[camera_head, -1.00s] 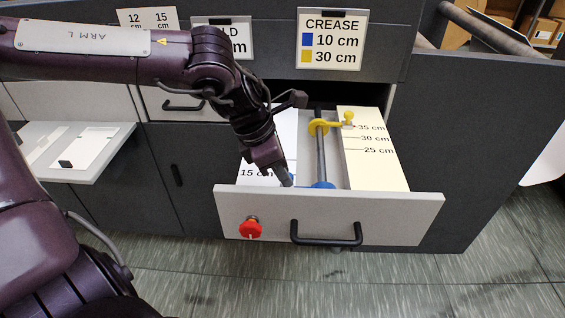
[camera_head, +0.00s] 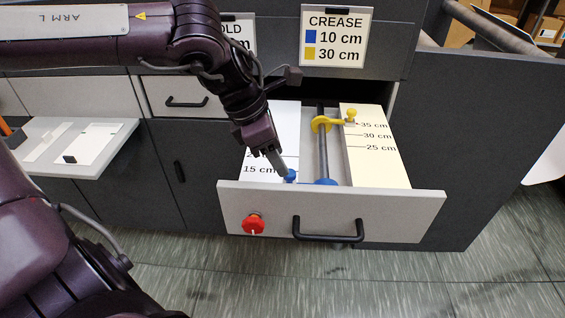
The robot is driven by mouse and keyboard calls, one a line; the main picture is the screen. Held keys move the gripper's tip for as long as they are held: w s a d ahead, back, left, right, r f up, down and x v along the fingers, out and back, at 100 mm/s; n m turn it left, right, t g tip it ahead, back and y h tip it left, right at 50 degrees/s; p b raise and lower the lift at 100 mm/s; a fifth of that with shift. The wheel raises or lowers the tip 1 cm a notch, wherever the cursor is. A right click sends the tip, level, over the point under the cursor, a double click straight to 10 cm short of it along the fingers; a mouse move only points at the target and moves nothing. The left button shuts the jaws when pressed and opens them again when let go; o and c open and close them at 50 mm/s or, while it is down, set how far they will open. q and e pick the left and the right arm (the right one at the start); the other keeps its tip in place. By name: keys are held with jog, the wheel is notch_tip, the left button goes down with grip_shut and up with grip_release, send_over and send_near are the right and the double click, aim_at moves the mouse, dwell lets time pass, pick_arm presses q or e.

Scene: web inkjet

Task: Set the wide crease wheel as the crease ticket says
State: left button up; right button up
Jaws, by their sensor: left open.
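The yellow crease wheel (camera_head: 321,124) sits on the rod (camera_head: 323,150) in the open drawer, its knob (camera_head: 350,115) beside the 35 cm mark of the right-hand scale (camera_head: 378,168). The blue crease wheel (camera_head: 325,182) is near the drawer front, partly hidden behind it, with a small blue knob (camera_head: 291,175) to its left. The crease ticket (camera_head: 335,36) reads blue 10 cm, yellow 30 cm. My left gripper (camera_head: 281,170) is open and points down at the blue knob, over the left scale (camera_head: 258,181). Whether it touches the knob cannot be told. My right gripper is out of view.
The drawer front (camera_head: 392,212) carries a black handle (camera_head: 327,236) and a red knob (camera_head: 253,224). A fold ticket (camera_head: 240,36) is partly covered by my left arm. A pale shelf (camera_head: 108,158) juts out at left. Open floor lies in front.

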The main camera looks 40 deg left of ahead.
pick_arm(q)
jog(key=v, duration=0.3)
jog(key=shift+s+r, duration=0.1)
jog(key=shift+r, duration=0.1)
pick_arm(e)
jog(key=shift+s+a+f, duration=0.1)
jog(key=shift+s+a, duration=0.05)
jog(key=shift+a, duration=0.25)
